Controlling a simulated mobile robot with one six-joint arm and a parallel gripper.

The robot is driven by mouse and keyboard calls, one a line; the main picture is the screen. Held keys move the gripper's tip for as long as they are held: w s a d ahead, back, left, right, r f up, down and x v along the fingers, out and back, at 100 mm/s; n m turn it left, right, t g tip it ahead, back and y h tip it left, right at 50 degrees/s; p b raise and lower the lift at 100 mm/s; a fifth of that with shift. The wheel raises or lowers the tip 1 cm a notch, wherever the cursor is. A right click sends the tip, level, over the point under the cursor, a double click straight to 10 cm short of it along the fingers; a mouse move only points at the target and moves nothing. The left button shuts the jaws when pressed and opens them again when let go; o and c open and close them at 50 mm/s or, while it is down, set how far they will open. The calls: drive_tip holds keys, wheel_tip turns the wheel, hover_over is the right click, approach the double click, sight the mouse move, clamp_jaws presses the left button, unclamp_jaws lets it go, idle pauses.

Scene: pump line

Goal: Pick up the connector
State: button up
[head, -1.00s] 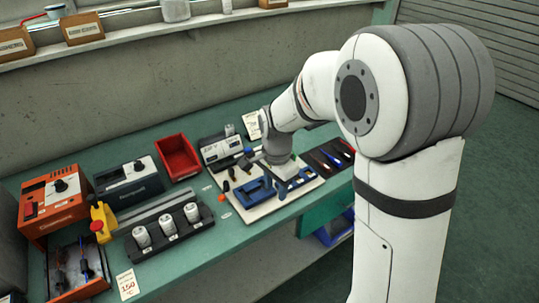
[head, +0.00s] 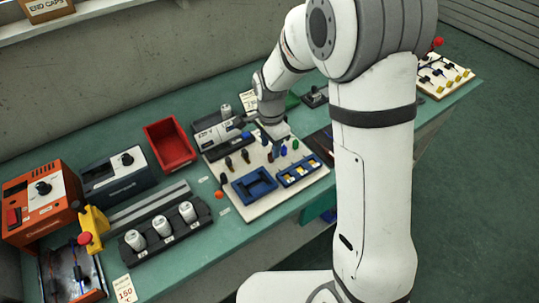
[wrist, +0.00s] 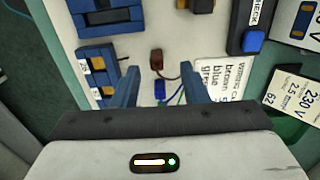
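My gripper (head: 275,133) is over the back right of the pale board (head: 238,205) in the head view. In the wrist view its two blue fingers (wrist: 158,68) are spread apart with nothing held between them. A small blue piece (wrist: 160,91) with thin blue and green wires shows between the fingers. A dark brown piece (wrist: 157,62) lies just beyond it. Small coloured pieces, including a green one (head: 295,144), stand near my gripper in the head view. I cannot tell which piece is the connector.
A blue fixture (head: 254,187) and a blue holder with yellow-topped parts (head: 300,171) sit on the board. A wiring card (wrist: 222,78) lies right of the fingers in the wrist view. A red bin (head: 170,145) and a grey tester (head: 217,133) stand behind and left.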

drive_tip(key=shift+s+d+f, duration=0.1)
drive_tip(key=shift+s+f, duration=0.05)
drive_tip(key=shift+f, duration=1.8)
drive_tip(key=shift+c, duration=0.4)
clamp_jaws()
